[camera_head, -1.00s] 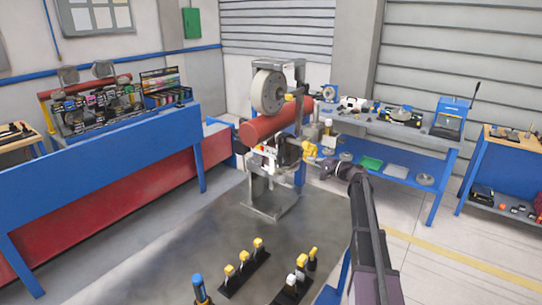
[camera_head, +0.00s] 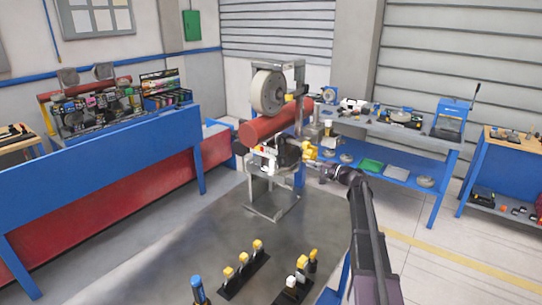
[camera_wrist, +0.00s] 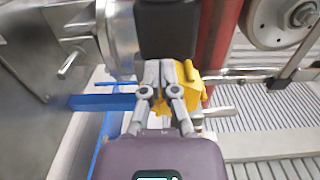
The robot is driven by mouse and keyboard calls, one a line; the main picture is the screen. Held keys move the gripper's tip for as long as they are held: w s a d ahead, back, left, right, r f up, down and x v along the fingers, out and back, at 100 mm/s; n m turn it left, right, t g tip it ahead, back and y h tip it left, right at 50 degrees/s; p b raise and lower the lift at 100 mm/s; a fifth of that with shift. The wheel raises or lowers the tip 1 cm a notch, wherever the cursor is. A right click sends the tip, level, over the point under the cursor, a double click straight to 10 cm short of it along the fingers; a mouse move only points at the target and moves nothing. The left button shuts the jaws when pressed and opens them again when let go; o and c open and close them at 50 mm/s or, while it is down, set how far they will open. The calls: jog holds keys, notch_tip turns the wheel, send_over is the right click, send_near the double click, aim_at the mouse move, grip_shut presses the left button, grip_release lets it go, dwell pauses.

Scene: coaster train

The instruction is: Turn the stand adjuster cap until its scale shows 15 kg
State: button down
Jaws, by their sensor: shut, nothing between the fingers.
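A metal stand (camera_head: 270,205) holds a grey wheel and a red roller. A black cylindrical part (camera_head: 289,153) sits low on it, with a yellow part (camera_head: 309,151) at its right end. I cannot tell for sure which part is the adjuster cap, and no scale reading is legible. My gripper (camera_head: 318,166) is just right of and below the yellow part. In the wrist view my gripper (camera_wrist: 160,68) is shut and empty, fingertips together below a black block (camera_wrist: 166,28). The yellow part (camera_wrist: 196,88) is right beside and behind the right finger; contact is unclear.
A red roller (camera_wrist: 224,45) and a metal wheel (camera_wrist: 283,18) are close on the right in the wrist view. A blue-legged bench (camera_head: 385,135) stands behind on the right. Several yellow-capped tools (camera_head: 244,265) stand in front.

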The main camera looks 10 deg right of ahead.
jog(key=shift+s, duration=0.15)
jog(key=shift+v, duration=2.85)
jog(key=shift+s, duration=0.1)
